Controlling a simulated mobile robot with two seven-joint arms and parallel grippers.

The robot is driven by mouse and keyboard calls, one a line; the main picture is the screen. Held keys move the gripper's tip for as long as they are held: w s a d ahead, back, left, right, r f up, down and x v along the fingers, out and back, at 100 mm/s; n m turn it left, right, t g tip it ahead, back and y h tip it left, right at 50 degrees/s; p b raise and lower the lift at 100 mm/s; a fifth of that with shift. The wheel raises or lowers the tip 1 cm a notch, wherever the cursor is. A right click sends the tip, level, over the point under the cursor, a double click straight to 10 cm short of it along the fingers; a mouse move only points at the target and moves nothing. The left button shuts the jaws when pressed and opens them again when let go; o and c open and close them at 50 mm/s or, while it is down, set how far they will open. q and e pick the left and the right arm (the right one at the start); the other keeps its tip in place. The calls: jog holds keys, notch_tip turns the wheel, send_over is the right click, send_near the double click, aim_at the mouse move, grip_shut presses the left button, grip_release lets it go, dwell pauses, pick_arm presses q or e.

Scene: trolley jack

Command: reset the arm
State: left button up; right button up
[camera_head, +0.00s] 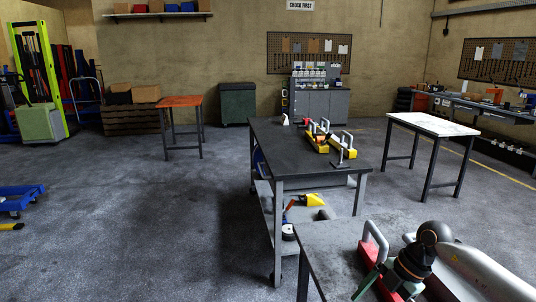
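My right arm (470,272) comes in at the bottom right, white with a dark wrist and an orange ring. It is over the near dark table (335,262). Its gripper is not clearly made out among the dark and green parts at the bottom edge, so I cannot tell its opening. A red block with a grey handle (375,240) stands on that table, just left of the wrist and partly hidden by it. I cannot tell whether the arm touches it. My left arm and gripper are not in view.
A black trolley (270,137) carries yellow blocks with grey handles (342,146) on top and a yellow tool (311,199) below. A white-topped table (435,124) stands right, an orange-topped table (181,101) behind left. A blue wheeled item (20,197) lies far left. Left floor is open.

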jog(key=s+a+r+m+t+y, duration=0.15)
jog(key=a+t+y, duration=0.35)
jog(key=a, duration=0.6)
jog(key=s+a+m+t+y, duration=0.25)
jog(key=a+y, duration=0.45)
jog(key=a, duration=0.4)
jog(key=s+d+f+m+t+h, duration=0.4)
jog(key=d+f+m+t+h, duration=0.35)
jog(key=f+m+h, duration=0.4)
jog(key=s+d+f+m+g+h, duration=0.3)
jog(key=s+f+g, duration=0.3)
jog(key=s+f, duration=0.5)
jog(key=s+d+m, duration=0.1)
jog(key=s, duration=0.1)
jog(key=shift+s+f, duration=0.35)
